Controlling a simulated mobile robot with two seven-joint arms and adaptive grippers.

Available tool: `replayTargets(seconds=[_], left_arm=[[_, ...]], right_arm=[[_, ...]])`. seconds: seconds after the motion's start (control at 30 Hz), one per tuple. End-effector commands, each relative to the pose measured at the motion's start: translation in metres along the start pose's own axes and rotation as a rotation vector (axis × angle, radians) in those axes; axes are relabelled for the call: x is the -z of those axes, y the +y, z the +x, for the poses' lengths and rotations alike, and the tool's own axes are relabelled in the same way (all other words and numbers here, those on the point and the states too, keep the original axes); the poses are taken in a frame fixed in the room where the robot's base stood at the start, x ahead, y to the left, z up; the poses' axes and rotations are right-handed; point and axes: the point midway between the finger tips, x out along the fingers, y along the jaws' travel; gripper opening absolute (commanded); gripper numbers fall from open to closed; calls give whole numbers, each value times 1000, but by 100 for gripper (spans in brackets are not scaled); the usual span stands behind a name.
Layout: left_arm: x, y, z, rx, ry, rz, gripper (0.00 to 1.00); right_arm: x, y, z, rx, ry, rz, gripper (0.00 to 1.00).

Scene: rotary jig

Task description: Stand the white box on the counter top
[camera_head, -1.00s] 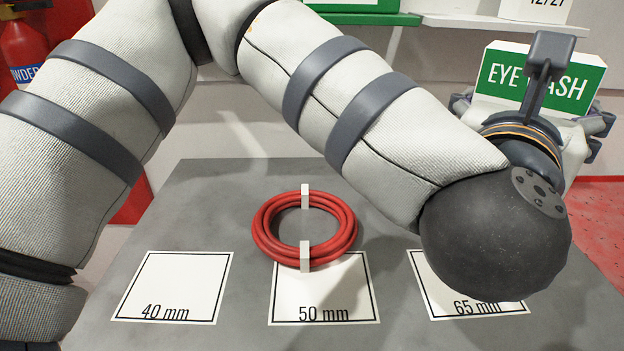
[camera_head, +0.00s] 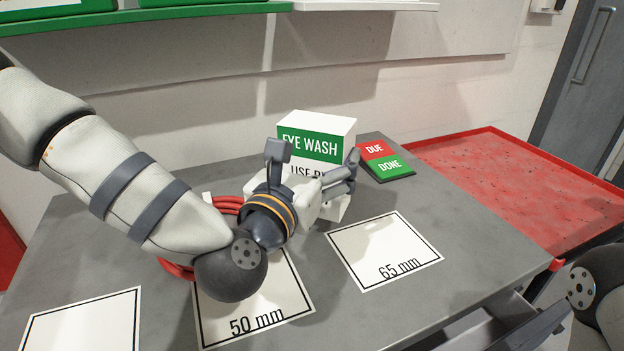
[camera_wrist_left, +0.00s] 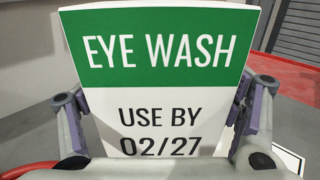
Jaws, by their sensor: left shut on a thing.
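The white box (camera_head: 340,128) has a green "EYE WASH" band and is upright above the back part of the grey counter top (camera_head: 450,215), behind the 65 mm card. My left gripper (camera_head: 318,178) is shut on it, with fingers on both sides. In the left wrist view, the box front (camera_wrist_left: 160,90) faces the camera between the fingers, showing "USE BY 02/27". The gripper hides much of its lower part in the head view. I cannot tell whether its base touches the counter. My right gripper is not in view.
A red hose coil (camera_head: 228,204) lies partly hidden beside my left wrist. White cards marked 50 mm (camera_head: 275,295) and 65 mm (camera_head: 385,245) lie in front. A DUE/DONE sign (camera_head: 386,160) sits right of the box. An open drawer (camera_head: 505,325) juts from the front edge.

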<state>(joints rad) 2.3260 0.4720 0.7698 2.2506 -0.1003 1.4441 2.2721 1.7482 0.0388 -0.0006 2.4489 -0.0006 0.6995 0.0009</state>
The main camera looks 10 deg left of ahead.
Motion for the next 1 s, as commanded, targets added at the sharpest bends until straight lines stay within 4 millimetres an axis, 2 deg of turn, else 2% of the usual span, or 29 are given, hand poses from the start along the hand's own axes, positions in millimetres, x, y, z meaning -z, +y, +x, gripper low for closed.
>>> replayTargets(seconds=[0.13, 0.23, 0.3, 0.5, 0.67, 0.7, 0.73, 0.77, 1.0], left_arm=[[10, 10, 6, -3, -5, 1, 33], [32, 8, 6, 0, 0, 3, 33], [40, 8, 5, 1, -4, 1, 33], [37, 8, 5, 0, -10, 1, 33], [43, 8, 5, -1, -7, 0, 33], [44, 9, 5, -1, -4, 1, 87], [43, 8, 5, -1, -4, 1, 94], [43, 8, 5, -1, -5, 1, 100], [43, 8, 5, -1, -5, 1, 100]], right_arm=[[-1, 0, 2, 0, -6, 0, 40], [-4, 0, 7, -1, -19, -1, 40], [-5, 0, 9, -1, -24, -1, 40], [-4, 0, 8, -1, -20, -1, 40], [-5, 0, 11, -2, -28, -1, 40], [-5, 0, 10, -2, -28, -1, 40], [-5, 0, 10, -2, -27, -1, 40], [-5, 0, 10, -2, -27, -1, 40], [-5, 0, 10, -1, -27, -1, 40]])
